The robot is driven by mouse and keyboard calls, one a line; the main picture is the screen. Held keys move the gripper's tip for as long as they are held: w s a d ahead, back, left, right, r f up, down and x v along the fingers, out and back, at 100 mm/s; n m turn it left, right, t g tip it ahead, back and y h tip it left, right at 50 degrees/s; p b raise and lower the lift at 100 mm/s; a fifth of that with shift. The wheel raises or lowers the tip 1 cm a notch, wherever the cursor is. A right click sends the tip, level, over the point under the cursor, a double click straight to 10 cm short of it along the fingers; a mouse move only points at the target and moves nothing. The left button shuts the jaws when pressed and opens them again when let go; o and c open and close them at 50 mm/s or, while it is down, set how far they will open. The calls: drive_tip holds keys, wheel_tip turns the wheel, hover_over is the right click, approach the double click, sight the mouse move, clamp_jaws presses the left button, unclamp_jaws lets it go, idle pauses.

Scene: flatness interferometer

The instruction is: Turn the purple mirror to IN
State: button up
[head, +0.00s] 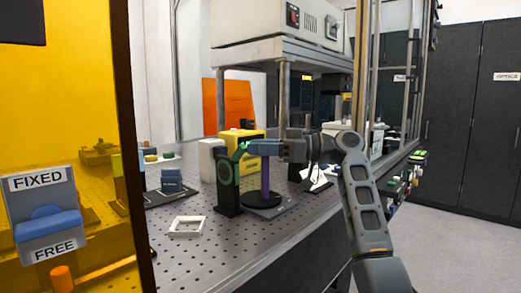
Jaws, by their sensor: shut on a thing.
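The purple mirror (265,178) shows as an upright narrow purple piece on a round black base (261,200), which sits on a dark plate on the perforated optical table. My gripper (258,147) reaches in from the right at the top of the purple piece and is shut on it. The gripper hides the mirror's upper end. No IN marking is readable at this distance, so I cannot tell which way the mirror is set. A dark stand with a green ring (225,172) is just left of the mirror, close to my fingertips.
A yellow box (240,136) stands behind the mirror. A white square frame (187,226) lies on the perforated table (215,252) at front left. A yellow panel with a FIXED/FREE switch (48,222) fills the left foreground. A grey instrument (262,40) sits on a raised shelf above.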

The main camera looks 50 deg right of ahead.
drive_tip(key=o, duration=0.9)
drive_tip(key=v, duration=0.7)
drive_tip(key=shift+s+d, duration=0.25)
drive_tip(key=shift+s, duration=0.1)
